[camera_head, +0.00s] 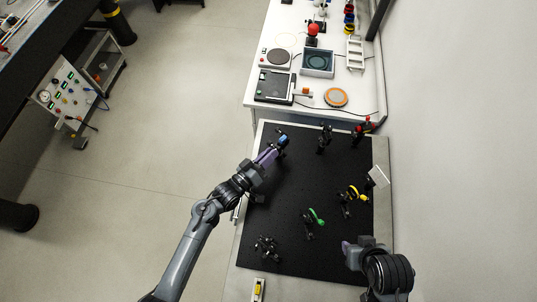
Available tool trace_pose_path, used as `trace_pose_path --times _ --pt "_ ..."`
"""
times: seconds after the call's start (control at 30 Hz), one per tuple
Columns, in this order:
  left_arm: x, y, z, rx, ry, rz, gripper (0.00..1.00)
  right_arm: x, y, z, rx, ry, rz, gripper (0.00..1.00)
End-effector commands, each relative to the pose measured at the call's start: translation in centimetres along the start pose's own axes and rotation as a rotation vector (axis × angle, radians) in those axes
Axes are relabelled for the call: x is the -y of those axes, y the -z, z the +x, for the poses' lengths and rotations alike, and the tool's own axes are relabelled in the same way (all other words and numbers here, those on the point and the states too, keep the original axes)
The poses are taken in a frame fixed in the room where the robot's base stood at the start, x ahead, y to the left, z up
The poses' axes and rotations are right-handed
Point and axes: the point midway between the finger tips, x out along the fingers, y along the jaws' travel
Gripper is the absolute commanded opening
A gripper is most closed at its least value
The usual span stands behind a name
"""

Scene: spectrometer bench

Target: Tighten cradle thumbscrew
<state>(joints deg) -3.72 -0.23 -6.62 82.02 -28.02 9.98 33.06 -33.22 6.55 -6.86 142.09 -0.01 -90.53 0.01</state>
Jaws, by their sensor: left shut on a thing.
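My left gripper (271,153), with purple fingers, reaches to the far left part of the black breadboard (267,206). It is shut at a small black holder with a blue part (283,140), which looks like the cradle. The fingertips meet its near left side, where the thumbscrew seems to be; the screw itself is hidden or too small to make out. My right gripper (347,248) hangs over the near right part of the breadboard, away from the cradle. Its finger gap cannot be made out.
Black mounts (324,139), a red-marked mount (362,131), a yellow-ringed mount (353,193), a green-marked mount (311,222) and a low black mount (267,248) stand on the breadboard. A white bench (279,103) with instruments lies beyond. The breadboard's middle is clear.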

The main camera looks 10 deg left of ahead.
Motion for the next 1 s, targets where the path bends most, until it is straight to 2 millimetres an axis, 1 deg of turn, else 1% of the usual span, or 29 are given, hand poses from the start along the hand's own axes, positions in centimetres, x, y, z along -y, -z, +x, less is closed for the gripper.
trace_pose_path --times 0.27,1.0 --pt "0.0 0.0 0.0 0.001 -0.001 0.167 0.0 0.0 -0.1 0.2 0.0 0.0 -0.001 0.43" --pt "0.0 -0.1 0.0 -0.001 -0.003 0.863 0.0 -0.1 -0.5 1.4 0.001 -0.006 -0.009 0.43"
